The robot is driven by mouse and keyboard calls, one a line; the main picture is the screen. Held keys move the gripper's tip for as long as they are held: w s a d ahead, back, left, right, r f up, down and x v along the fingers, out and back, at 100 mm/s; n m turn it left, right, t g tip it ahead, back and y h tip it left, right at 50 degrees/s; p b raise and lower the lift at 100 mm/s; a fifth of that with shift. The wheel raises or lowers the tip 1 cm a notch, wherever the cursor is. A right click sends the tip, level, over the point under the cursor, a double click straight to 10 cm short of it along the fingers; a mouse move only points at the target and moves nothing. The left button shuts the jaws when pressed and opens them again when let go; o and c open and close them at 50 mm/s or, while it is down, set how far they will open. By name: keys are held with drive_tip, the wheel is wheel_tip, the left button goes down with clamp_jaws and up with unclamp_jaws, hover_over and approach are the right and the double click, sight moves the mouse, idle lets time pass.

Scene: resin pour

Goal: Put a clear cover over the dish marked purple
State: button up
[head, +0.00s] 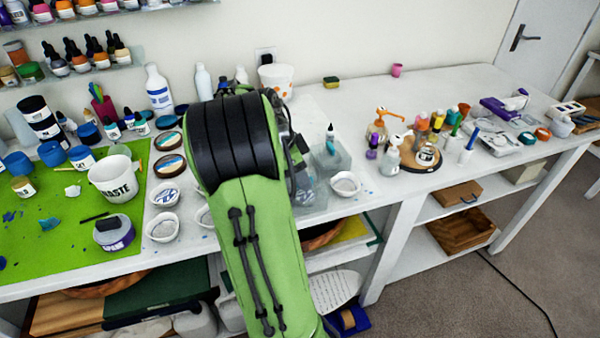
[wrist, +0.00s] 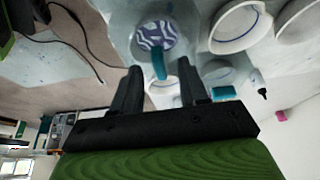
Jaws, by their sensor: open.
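In the wrist view my gripper (wrist: 160,71) is open, with an upright teal piece (wrist: 159,63) showing between its fingers. Beyond it is a round patch with purple-blue and white waves (wrist: 153,36), inside a pale see-through shape (wrist: 185,38) that looks like a clear cover; whether it covers a dish I cannot tell. White dishes (wrist: 240,25) stand beside it. In the head view my green arm hides the gripper. White dishes stand left of the arm (head: 163,227) and right of it (head: 345,184). I cannot make out a purple mark on them.
A clear box (head: 331,158) with a small bottle stands right of my arm. Bottles crowd a round board (head: 420,165). The white tabletop behind them has free room.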

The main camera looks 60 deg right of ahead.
drive_tip(key=p+v, duration=0.7)
drive_tip(key=v, duration=0.8)
drive_tip(key=shift+r, duration=0.4)
drive_tip(key=shift+w+a, duration=0.1)
drive_tip(key=shift+a, duration=0.05)
